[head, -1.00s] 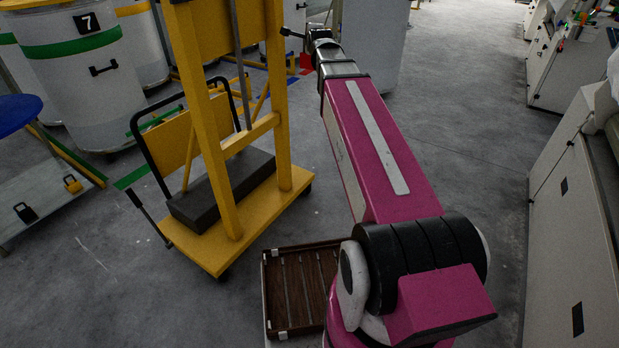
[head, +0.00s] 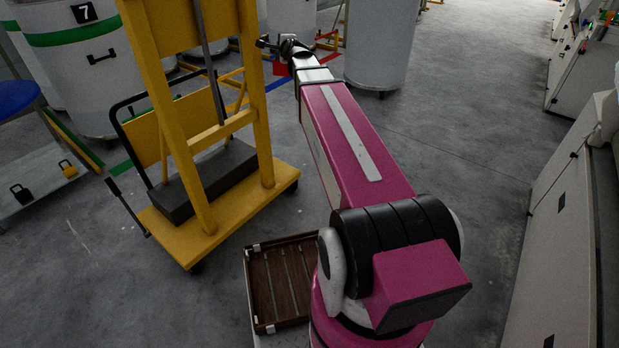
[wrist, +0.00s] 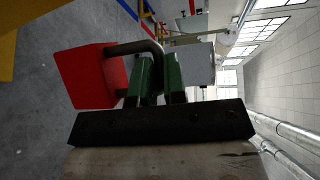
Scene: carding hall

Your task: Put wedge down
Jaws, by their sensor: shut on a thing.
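The wedge is a red block (wrist: 88,76) with a dark bar handle (wrist: 128,47), at the upper left of the wrist view. My gripper (wrist: 160,65), with two green fingers, is shut on the handle, and the red block hangs beside the fingers. In the head view a small red patch of the wedge (head: 280,69) shows below the far end of my arm, near my gripper (head: 268,43). It is off the floor as far as I can tell. The finger contact is partly hidden by the fingers.
A yellow wheeled cart (head: 180,236) with a tall yellow frame and a grey block (head: 215,182) stands left of my arm. A brown slatted tray (head: 282,285) is near my base. Large grey cans (head: 378,45) stand behind. Grey machines line the right; open floor lies between.

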